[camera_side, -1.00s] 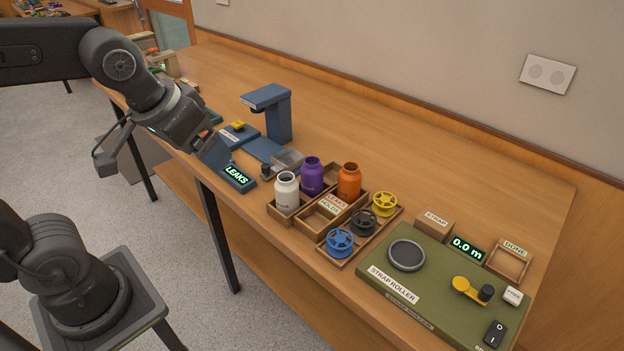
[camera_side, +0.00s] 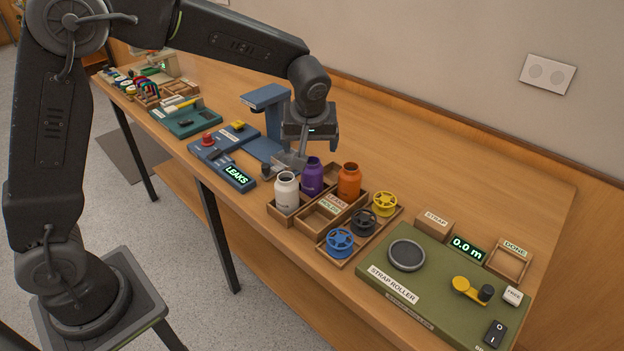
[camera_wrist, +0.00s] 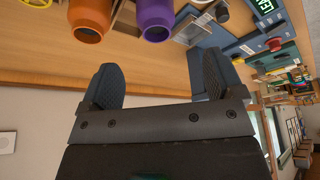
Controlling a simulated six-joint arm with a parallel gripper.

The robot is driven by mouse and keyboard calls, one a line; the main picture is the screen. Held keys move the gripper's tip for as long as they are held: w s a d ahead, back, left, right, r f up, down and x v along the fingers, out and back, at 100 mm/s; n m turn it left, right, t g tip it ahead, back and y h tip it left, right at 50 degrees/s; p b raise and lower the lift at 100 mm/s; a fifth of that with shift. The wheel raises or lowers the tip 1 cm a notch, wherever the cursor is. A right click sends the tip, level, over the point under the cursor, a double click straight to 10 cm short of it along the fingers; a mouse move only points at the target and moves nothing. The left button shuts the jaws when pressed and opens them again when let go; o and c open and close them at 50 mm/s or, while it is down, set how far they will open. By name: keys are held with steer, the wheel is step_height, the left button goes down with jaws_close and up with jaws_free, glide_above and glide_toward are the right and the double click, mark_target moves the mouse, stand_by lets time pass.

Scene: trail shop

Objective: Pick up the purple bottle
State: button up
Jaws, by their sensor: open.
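The purple bottle (camera_side: 312,177) stands upright in a wooden tray, between a white bottle (camera_side: 287,192) on its left and an orange bottle (camera_side: 349,181) on its right. My gripper (camera_side: 306,155) is above and just behind the purple bottle, pointing down. In the wrist view my gripper (camera_wrist: 160,85) is open with nothing between its fingers. The purple bottle (camera_wrist: 156,18) is beyond the fingertips there, at the top edge and partly cut off. The orange bottle (camera_wrist: 91,20) is to its left.
A blue press-like stand (camera_side: 270,120) is close to my gripper on the left. The LEAKS display (camera_side: 235,177) is in front of it. Coloured spools (camera_side: 341,242) and a green strap roller board (camera_side: 440,300) lie to the right. The table behind the bottles is clear.

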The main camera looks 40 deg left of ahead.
mark_target(312, 161)
steer(key=x, duration=0.5)
steer(key=shift+a+f, duration=0.1)
steer(key=shift+f, duration=0.25)
steer(key=x, duration=0.5)
steer(key=shift+w, duration=0.35)
steer(key=c, duration=1.1)
steer(key=shift+r, duration=0.15)
